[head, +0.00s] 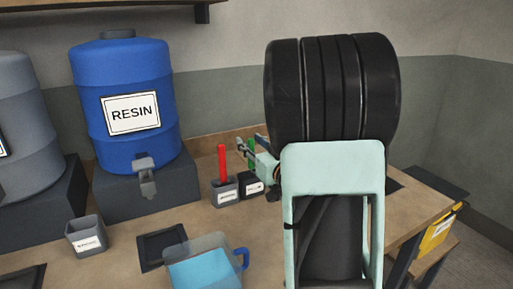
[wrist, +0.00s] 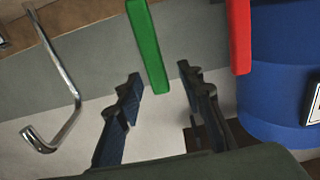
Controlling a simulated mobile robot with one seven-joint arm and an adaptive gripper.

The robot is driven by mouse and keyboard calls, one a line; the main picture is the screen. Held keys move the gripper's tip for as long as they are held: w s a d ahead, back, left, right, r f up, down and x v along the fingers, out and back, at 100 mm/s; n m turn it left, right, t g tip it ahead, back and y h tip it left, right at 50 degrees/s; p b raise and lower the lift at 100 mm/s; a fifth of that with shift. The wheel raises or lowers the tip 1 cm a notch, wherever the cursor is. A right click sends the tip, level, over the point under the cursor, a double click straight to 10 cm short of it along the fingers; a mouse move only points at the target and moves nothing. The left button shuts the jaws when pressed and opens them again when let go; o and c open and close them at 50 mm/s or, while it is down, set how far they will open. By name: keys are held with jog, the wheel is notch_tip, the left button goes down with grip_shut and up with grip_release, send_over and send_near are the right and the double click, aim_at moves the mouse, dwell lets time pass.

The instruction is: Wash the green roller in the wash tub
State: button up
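The green roller (head: 250,144) shows in the head view as a short green upright piece by my gripper, above a black labelled holder (head: 252,187). In the wrist view its long green handle (wrist: 148,45) comes down from the top edge, its end near the gap between my fingertips. My gripper (wrist: 160,84) is open, with a finger on each side and space around the green handle. The gripper (head: 251,146) is small and partly hidden in the head view. A clear tub with blue liquid and a blue handle (head: 205,270) stands at the front; I cannot tell whether it is the wash tub.
A red handle (head: 222,162) stands in a grey holder (head: 224,194) just left of the black one. The blue RESIN barrel (head: 122,105) stands behind left. A grey cup (head: 86,236) and dark tray (head: 163,247) lie on the bench. A bent metal rod (wrist: 60,75) shows at left.

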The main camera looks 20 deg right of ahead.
jog(key=shift+w, duration=0.2)
grip_shut()
jog(key=shift+r+p, duration=3.55)
jog(key=shift+r, duration=2)
